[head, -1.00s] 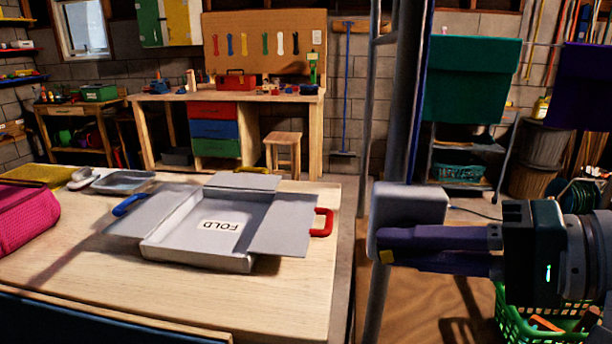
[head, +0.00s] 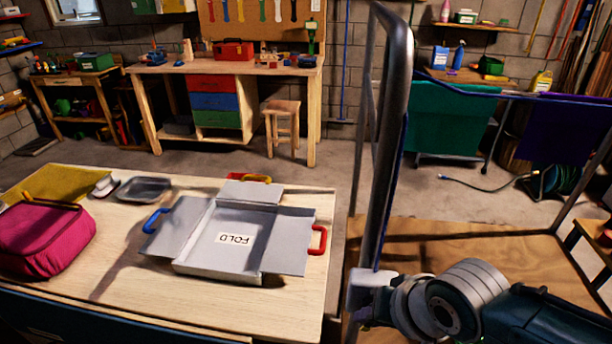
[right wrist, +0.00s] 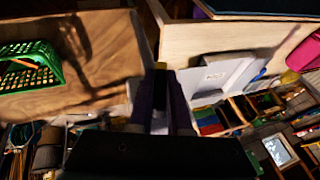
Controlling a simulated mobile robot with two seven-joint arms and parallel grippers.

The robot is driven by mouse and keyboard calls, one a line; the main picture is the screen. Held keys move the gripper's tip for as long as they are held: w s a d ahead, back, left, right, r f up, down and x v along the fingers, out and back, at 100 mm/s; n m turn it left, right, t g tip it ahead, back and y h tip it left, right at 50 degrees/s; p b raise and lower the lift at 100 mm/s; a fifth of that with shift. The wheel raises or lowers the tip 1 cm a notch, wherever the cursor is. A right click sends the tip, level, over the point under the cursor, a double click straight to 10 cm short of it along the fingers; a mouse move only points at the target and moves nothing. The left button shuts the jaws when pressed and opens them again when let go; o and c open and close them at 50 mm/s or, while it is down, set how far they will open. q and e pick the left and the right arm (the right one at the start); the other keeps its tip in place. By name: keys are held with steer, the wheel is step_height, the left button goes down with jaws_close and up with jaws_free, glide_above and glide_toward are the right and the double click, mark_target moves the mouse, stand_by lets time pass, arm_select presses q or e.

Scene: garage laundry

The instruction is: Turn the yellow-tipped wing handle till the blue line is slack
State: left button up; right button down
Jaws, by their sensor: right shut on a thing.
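The yellow tip of the wing handle (right wrist: 160,66) shows between my finger ends in the right wrist view. My right gripper (right wrist: 161,78) is shut on the handle. In the head view the grey housing (head: 368,288) sits low on the metal post, and my wrist hides the handle and most of the fingers. The blue line (head: 480,94) runs from the post to the right and dips. A green cloth (head: 455,125) and a purple cloth (head: 565,135) hang along it. My left gripper is not in view.
A wooden table (head: 120,285) at left holds an open grey folding box (head: 220,255), a pink bag (head: 45,238) and a grey tray (head: 144,189). The metal post (head: 385,150) stands beside it. A green basket (right wrist: 28,66) shows in the right wrist view.

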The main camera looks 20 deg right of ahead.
steer(key=shift+w+r+g+h, duration=0.25)
steer(key=shift+g+h, duration=0.25)
steer(key=shift+h, duration=0.2)
steer(key=shift+f+n+g+h+b, duration=0.2)
steer(key=shift+g+h+b, duration=0.15)
steer(key=shift+h, duration=0.2)
steer(key=shift+f+n+g+h+b, duration=0.15)
steer(key=shift+n+g+h+b, duration=0.1)
steer(key=shift+h+b, duration=0.25)
steer(key=g+h+b, duration=0.1)
steer(key=h+b, duration=0.2)
steer(key=b, duration=0.3)
steer(key=n+g+h+b, duration=0.1)
steer(key=g+h+b, duration=0.1)
steer(key=b, duration=0.3)
steer(key=n+g+h+b, duration=0.1)
steer(key=h+b, duration=0.3)
steer(key=b, duration=0.2)
steer(key=shift+d+f+b, duration=0.1)
steer(key=shift+f+b, duration=0.1)
steer(key=shift+b, duration=0.1)
steer(key=shift+s+r+n+g+h+b, duration=0.15)
steer(key=shift+r+n+g+h+b, duration=0.1)
steer(key=shift+g+b, duration=0.25)
steer(key=c, duration=1.1)
jaws_free()
steer(key=shift+o, duration=1.2)
steer(key=shift+r, duration=0.1)
